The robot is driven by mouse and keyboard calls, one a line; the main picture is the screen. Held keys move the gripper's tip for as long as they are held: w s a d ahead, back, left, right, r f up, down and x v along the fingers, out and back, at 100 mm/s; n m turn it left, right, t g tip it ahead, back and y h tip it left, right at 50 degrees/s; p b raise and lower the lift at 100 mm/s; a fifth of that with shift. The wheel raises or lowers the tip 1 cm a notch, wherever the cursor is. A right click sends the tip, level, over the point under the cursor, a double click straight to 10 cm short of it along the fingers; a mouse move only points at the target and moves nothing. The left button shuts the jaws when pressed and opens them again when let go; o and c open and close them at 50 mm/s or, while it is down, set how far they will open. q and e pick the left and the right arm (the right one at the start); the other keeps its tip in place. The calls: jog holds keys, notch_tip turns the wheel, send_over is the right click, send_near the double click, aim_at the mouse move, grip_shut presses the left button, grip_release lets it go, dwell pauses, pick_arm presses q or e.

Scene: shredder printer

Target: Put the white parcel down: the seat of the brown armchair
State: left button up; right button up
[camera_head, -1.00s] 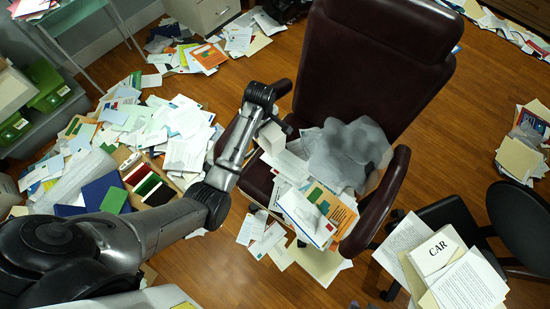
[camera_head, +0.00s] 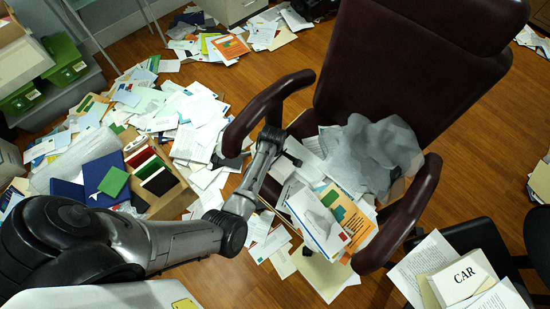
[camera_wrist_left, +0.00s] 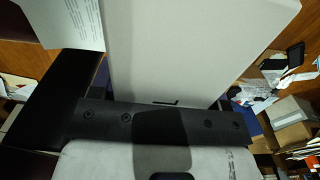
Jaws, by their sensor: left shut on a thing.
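The white parcel (camera_wrist_left: 200,45) fills the upper middle of the left wrist view as a large pale flat face, close against the dark gripper parts. My left gripper (camera_head: 284,151) is shut on the parcel, over the left side of the brown armchair's seat. In the head view the parcel is hard to separate from the white papers beside the gripper. The dark brown leather armchair (camera_head: 405,80) has its seat largely covered by papers, envelopes and a crumpled grey translucent bag (camera_head: 372,155). I cannot tell whether the parcel touches the seat pile. My right gripper is not in view.
The chair's left armrest (camera_head: 262,105) and right armrest (camera_head: 405,215) flank the seat. A black chair (camera_head: 480,240) at lower right bears papers and a white CAR box (camera_head: 463,277). Papers cover the floor at left. Bare wooden floor shows at right.

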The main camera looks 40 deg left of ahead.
pick_arm(q)
jog(key=shift+w+f+b, duration=0.1)
jog(key=shift+f+b, duration=0.95)
jog(key=shift+f, duration=1.35)
jog(key=shift+f, duration=0.15)
jog(key=o, duration=1.6)
jog(key=shift+c, duration=0.2)
